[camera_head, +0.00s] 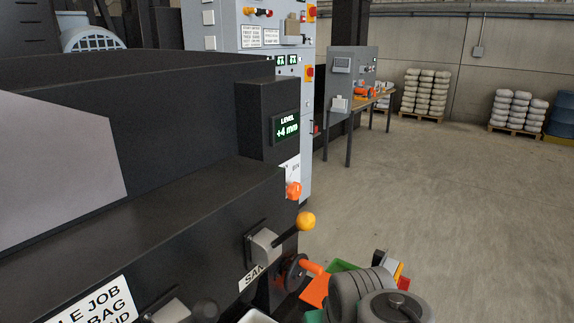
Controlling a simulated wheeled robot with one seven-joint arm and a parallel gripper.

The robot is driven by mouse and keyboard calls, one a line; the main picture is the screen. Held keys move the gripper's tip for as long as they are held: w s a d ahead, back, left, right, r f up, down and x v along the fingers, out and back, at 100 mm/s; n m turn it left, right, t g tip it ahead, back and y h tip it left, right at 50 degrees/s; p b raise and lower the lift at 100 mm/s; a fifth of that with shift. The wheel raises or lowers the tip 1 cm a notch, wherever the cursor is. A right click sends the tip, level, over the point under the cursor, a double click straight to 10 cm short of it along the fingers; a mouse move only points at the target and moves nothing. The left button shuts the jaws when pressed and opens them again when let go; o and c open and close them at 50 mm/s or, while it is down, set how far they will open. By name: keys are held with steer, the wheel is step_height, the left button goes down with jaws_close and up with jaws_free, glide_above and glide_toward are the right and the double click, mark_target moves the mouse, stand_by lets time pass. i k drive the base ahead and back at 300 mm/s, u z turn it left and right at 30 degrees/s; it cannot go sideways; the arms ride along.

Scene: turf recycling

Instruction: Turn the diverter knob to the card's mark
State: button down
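An orange knob (293,190) sticks out from the side of the dark machine, just below a small white card (291,170). The card is seen nearly edge-on and its print is too small to read. I cannot tell for sure that this is the diverter knob, nor how it is turned. Below it, a grey lever block (263,246) carries a lever with a yellow ball (305,221), tilted up to the right. Lower still is a dark handwheel (291,272) with an orange handle. My gripper is not in view.
Grey ribbed and round parts (392,307) and coloured pieces crowd the bottom centre. A control cabinet (250,40) stands behind. The concrete floor (470,210) at right is clear.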

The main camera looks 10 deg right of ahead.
mark_target(293, 191)
steer(key=k, duration=1)
steer(key=z, duration=0.9)
steer(key=i, duration=0.85)
steer(key=u, duration=2.35)
